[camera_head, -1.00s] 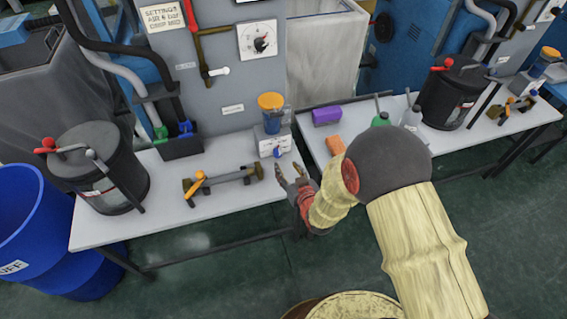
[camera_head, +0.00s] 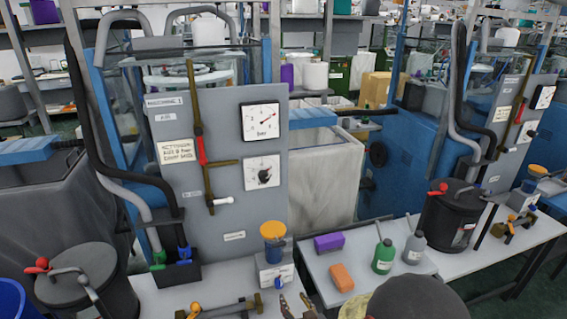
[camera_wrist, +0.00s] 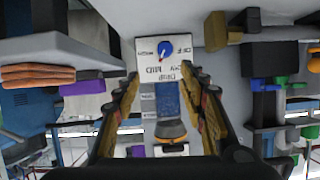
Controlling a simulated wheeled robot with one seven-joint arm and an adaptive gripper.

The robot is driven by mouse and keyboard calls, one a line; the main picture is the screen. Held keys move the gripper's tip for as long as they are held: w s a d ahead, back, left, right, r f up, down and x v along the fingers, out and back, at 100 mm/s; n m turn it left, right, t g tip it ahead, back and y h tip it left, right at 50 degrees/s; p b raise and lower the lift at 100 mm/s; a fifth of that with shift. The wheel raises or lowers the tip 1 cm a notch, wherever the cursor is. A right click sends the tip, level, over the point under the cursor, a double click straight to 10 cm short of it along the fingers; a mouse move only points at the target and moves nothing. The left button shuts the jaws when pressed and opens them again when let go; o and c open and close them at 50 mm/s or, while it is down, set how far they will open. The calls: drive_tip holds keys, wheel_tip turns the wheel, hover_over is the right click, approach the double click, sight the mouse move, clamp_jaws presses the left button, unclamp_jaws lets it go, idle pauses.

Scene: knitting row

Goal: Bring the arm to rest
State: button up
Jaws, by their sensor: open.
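My gripper (camera_head: 297,304) shows at the bottom edge of the head view, just in front of and below a small white box with a blue knob (camera_head: 275,274). An orange-capped blue cup (camera_head: 273,240) sits on that box. In the wrist view, which looks upside down, my gripper's two fingers (camera_wrist: 172,95) are spread apart with nothing held. The white box's labelled face and blue knob (camera_wrist: 165,50) show beyond them, with a gap I cannot judge. Most of my arm is cut off below the head view.
A grey panel with gauges (camera_head: 265,145) stands behind the left bench. A black lidded pot (camera_head: 80,280) is at left. On the right bench are a purple block (camera_head: 328,243), an orange block (camera_head: 342,278), a green bottle (camera_head: 383,257) and a grey bottle (camera_head: 414,248).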

drive_tip(key=s+d+r+m+g+h+p, duration=0.1)
drive_tip(key=s+d+r, duration=0.15)
drive_tip(key=r, duration=0.55)
drive_tip(key=s+d+r+g+h+p, duration=0.1)
drive_tip(key=s+d+r, duration=0.1)
drive_tip(key=d+r, duration=0.35)
drive_tip(key=s+d+r+m+g+h, duration=0.1)
drive_tip(key=s+d+r, duration=0.1)
drive_tip(key=r, duration=0.7)
drive_tip(key=s+d+r+g, duration=0.1)
drive_tip(key=s+r, duration=0.2)
drive_tip(key=s, duration=0.4)
drive_tip(key=s+d+r+g+p, duration=0.1)
drive_tip(key=s+d+r, duration=0.1)
drive_tip(key=s, duration=0.5)
drive_tip(key=s+d+r+m+g+h+p, duration=0.1)
drive_tip(key=s+d+r+g, duration=0.1)
drive_tip(key=s+r, duration=0.3)
drive_tip(key=shift+s, duration=1.25)
